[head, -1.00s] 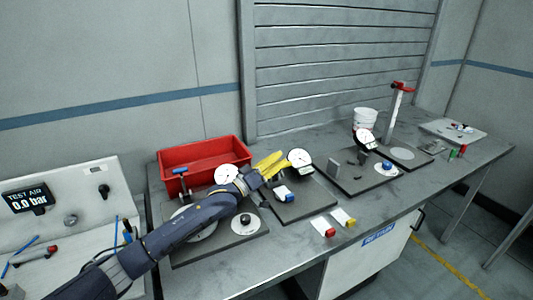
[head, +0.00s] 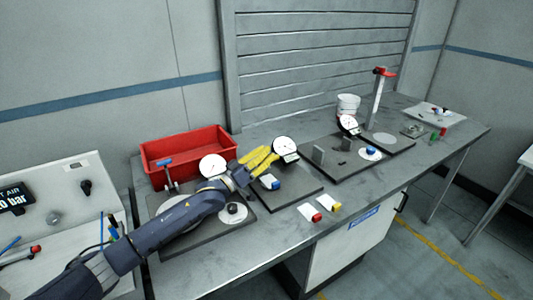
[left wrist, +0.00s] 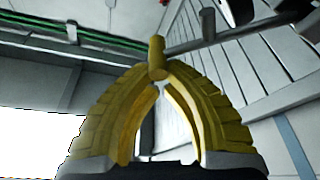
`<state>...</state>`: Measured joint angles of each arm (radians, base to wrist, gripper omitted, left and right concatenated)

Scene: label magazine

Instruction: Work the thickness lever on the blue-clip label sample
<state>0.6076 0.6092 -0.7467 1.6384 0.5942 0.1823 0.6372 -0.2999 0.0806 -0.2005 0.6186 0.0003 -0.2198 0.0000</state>
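The blue-clip label sample (head: 269,182) lies on the dark base plate (head: 295,193) of the thickness gauge, whose white dial (head: 285,146) stands at the plate's back. My left gripper (head: 272,154) is beside the dial, above and behind the sample. In the left wrist view, its two yellow fingers (left wrist: 157,82) lean together at their tips against a short yellow knob (left wrist: 157,55), which seems to end the gauge's lever bar (left wrist: 188,45). The fingers hide much of the lever in the head view. My right gripper is not in view.
Red-clip (head: 311,213) and yellow-clip (head: 330,203) samples lie near the bench's front edge. Another gauge (head: 347,123) and a red-topped post (head: 379,95) stand to the right.

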